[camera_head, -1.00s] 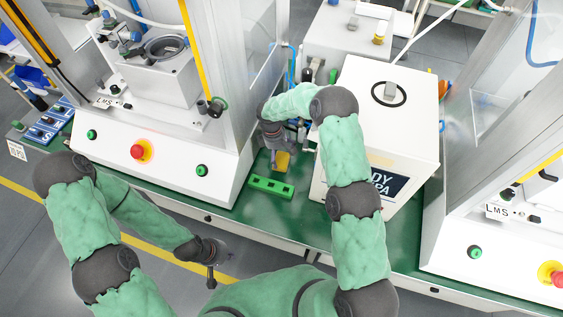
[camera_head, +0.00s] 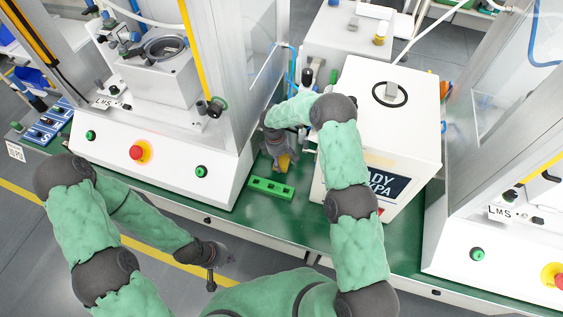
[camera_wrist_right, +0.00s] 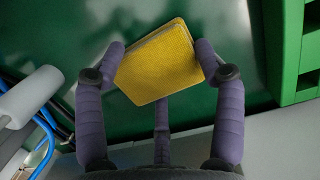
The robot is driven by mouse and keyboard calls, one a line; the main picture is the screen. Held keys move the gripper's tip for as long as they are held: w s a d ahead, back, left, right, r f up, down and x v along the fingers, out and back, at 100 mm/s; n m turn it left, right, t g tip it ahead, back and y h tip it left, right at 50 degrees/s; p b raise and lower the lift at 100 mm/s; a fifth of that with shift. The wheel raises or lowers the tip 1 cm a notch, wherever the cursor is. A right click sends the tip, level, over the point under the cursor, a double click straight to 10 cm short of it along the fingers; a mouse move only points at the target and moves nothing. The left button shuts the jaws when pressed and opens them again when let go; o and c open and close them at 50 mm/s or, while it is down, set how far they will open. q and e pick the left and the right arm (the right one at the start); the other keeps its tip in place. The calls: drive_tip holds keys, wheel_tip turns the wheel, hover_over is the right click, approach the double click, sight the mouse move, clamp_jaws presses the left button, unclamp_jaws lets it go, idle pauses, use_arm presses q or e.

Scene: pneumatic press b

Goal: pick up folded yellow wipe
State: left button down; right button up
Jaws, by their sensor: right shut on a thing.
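The folded yellow wipe (camera_wrist_right: 158,62) is held between the purple fingers of my right gripper (camera_wrist_right: 160,70) in the right wrist view. One finger is at each side of it, and it sits tilted over the green table surface. In the head view my right gripper (camera_head: 281,160) is between the left press and the white box, with a bit of the wipe (camera_head: 283,162) showing at its tips. A gap between wipe and table cannot be judged for certain. My left gripper (camera_head: 212,274) hangs in front of the table's edge; its fingers are too small and dark to read.
A green slotted block (camera_head: 271,188) lies just in front of my right gripper. The left press (camera_head: 160,165) and the white box (camera_head: 400,140) flank the narrow space. Blue hoses (camera_wrist_right: 40,135) run beside the gripper. Green table (camera_head: 320,235) is clear nearer the front edge.

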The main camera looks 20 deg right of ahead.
sight(283, 162)
drive_tip(key=shift+r, duration=0.2)
drive_tip(key=r+p, duration=0.1)
drive_tip(key=r, duration=0.2)
drive_tip(key=shift+s+r, duration=0.2)
drive_tip(key=s+a+r+p, duration=0.1)
drive_tip(key=s+a+r, duration=0.1)
drive_tip(key=s+r, duration=0.2)
drive_tip(key=s+a+r+p, duration=0.1)
drive_tip(key=s+a+r, duration=0.1)
drive_tip(key=s+r, duration=0.3)
drive_tip(key=shift+s+a+p, duration=0.3)
drive_tip(key=shift+s+p, duration=0.1)
drive_tip(key=shift+s, duration=1.55)
drive_tip(key=shift+o, duration=0.5)
drive_tip(key=o, duration=0.3)
drive_tip(key=c, duration=0.7)
